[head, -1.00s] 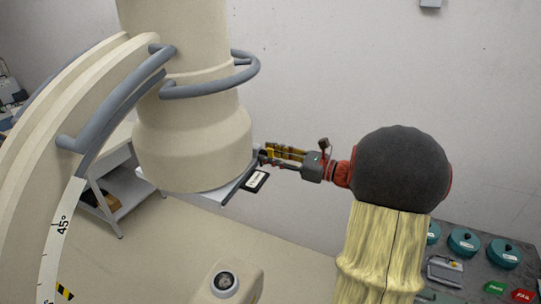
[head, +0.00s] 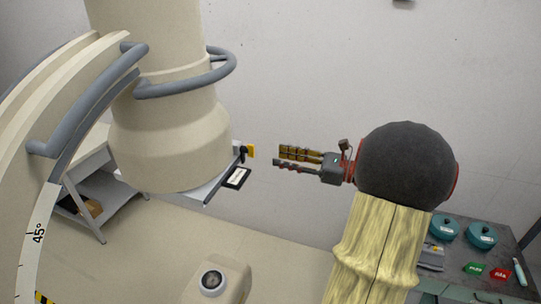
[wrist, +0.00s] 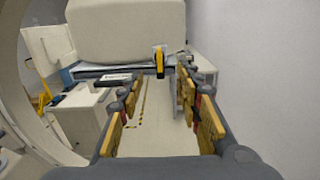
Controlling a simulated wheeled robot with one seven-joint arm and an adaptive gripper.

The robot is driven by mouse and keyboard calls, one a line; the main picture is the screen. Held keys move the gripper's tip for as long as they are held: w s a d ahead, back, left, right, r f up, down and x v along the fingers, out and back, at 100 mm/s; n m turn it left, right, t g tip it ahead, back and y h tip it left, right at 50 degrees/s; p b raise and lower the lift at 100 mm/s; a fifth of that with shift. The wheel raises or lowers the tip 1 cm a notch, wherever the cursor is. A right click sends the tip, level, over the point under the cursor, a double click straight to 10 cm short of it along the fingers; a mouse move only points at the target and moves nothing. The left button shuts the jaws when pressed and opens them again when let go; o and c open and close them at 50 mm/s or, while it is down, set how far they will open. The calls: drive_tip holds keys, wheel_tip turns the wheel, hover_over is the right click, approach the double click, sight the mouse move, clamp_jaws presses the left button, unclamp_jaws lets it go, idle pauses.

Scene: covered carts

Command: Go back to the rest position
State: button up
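My gripper (head: 278,158) is in the middle of the head view, pointing left. Its fingers are apart with nothing between them. In the wrist view the two yellow-padded fingers (wrist: 158,105) stand wide apart, with floor visible between them. A yellow-and-black handle-like piece (head: 248,151) sits at the right end of the tray under the big beige machine head, apart from my fingertips. It also shows ahead, beyond the fingers, in the wrist view (wrist: 159,62).
The large beige machine (head: 170,140) with grey rails fills the left. A dark labelled plate (head: 237,177) is at the tray edge. A dark table (head: 500,250) with teal round containers (head: 482,235) and green and red blocks is at lower right. A beige pedestal (head: 215,280) stands front centre.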

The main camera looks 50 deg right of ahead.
drive_tip(key=shift+s+d, duration=0.2)
drive_tip(key=shift+s, duration=0.35)
drive_tip(key=s+a+f+n+g+h+b, duration=0.1)
drive_tip(key=s+a+f+n+g+b, duration=0.3)
drive_tip(key=f, duration=0.4)
drive_tip(key=s+a+f+n+g+h+b, duration=0.1)
drive_tip(key=s+a+f+n+g+b, duration=0.1)
drive_tip(key=a+f+n+g, duration=0.45)
drive_tip(key=s+a+f+n+g+h+b, duration=0.1)
drive_tip(key=s+a+f+n+g+b, duration=0.35)
drive_tip(key=f, duration=0.55)
drive_tip(key=a+f+n+t+h+b, duration=0.2)
drive_tip(key=a+f+n+b, duration=0.4)
drive_tip(key=a+n+b, duration=0.2)
drive_tip(key=a+f+n+t+h+b, duration=0.1)
drive_tip(key=a+f+n+b, duration=0.5)
drive_tip(key=a+b, duration=0.6)
drive_tip(key=n+t+b, duration=0.1)
drive_tip(key=n, duration=0.1)
drive_tip(key=shift+w+a+n+h, duration=0.15)
drive_tip(key=shift+w+n+h, duration=0.15)
drive_tip(key=shift+h, duration=0.1)
